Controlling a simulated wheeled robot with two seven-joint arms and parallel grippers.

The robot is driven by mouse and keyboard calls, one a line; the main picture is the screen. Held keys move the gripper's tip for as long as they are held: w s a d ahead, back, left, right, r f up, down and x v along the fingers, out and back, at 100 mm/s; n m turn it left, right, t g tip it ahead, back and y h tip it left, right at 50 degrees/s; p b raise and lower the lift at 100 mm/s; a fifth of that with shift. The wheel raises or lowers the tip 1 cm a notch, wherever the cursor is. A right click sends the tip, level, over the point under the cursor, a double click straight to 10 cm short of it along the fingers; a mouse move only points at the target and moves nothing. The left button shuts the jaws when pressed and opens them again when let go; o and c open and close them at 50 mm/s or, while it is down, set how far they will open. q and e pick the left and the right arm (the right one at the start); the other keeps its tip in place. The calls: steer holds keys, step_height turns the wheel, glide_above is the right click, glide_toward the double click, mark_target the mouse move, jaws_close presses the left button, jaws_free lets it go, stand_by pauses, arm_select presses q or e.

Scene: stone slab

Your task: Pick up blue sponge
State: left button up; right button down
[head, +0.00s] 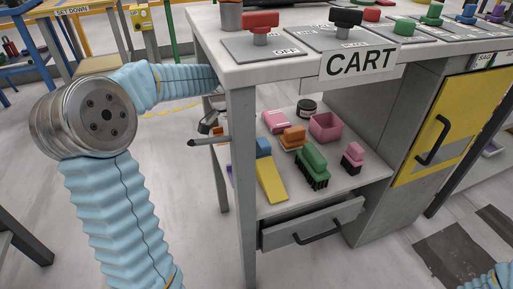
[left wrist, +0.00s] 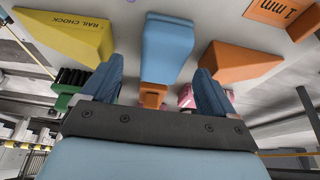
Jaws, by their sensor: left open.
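The blue sponge (head: 263,147) is on the cart's open shelf, behind the yellow wedge. In the left wrist view a blue block (left wrist: 167,45), which looks like the sponge, sits at the centre, ahead of and between the fingers. My left gripper (left wrist: 158,72) is open with nothing held. In the head view the left gripper (head: 211,131) is at the cart's left side, left of the sponge, partly hidden by the cart leg. My right gripper is not in view; only a bit of my right arm shows at the bottom right corner.
The yellow rail chock (head: 271,182), green brush (head: 312,165), orange block (head: 293,137), pink bin (head: 326,126) and dark jar (head: 306,108) share the shelf. The cart's front leg (head: 244,190) stands beside the gripper. A grey drawer (head: 310,222) is below; the worktop is above.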

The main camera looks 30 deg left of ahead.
mark_target(265, 144)
arm_select(q)
steer(key=x, duration=0.4)
steer(key=shift+w+f, duration=0.15)
steer(key=shift+w, duration=0.05)
steer(key=c, duration=1)
steer(key=shift+c, duration=0.2)
